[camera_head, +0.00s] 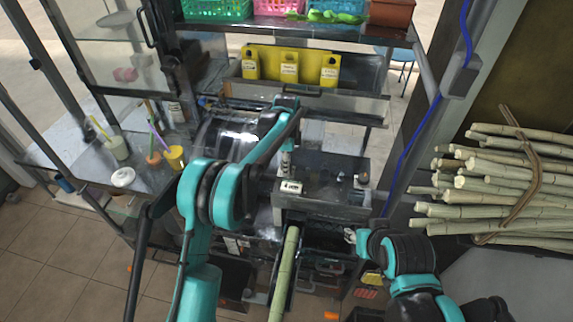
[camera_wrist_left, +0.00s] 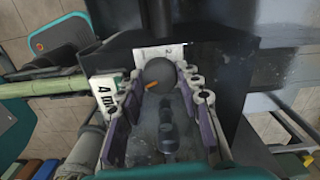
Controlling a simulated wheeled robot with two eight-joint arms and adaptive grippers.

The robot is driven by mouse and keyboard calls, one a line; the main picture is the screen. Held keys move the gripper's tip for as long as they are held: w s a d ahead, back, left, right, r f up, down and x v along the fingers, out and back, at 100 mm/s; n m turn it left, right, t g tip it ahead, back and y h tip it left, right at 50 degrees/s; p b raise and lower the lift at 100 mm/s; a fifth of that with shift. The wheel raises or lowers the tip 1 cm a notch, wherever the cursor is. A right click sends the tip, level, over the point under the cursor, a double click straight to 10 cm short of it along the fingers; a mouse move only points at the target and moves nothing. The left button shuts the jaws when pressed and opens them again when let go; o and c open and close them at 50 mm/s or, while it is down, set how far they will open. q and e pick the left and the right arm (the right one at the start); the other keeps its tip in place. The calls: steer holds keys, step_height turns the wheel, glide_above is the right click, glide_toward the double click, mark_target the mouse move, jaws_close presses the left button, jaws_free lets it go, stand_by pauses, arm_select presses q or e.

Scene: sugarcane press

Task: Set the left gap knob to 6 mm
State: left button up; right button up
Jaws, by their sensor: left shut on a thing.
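The left gap knob is a round grey knob (camera_wrist_left: 158,72) with a small orange pointer mark, seen in the left wrist view between my left gripper's fingers (camera_wrist_left: 157,95). The fingers are closed on it from both sides. The pointer lies toward the left, on the side of a white "4 mm" label (camera_wrist_left: 106,97). Another white label (camera_wrist_left: 172,52), partly hidden, is behind the knob. In the head view my left gripper (camera_head: 287,168) reaches down onto the grey press top (camera_head: 325,195), and the knob is hidden. My right gripper (camera_head: 350,236) is small, low beside the press.
A green cane (camera_head: 284,275) sticks out from the press front. Cut canes (camera_head: 500,185) are stacked at the right. Yellow holders (camera_head: 290,68) stand on the shelf behind. Cups (camera_head: 175,157) stand on the left counter. A blue cable (camera_head: 410,140) hangs at the right.

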arm_select(q)
steer(key=shift+m, duration=2)
steer(key=o, duration=1.2)
step_height(320, 180, up, 12)
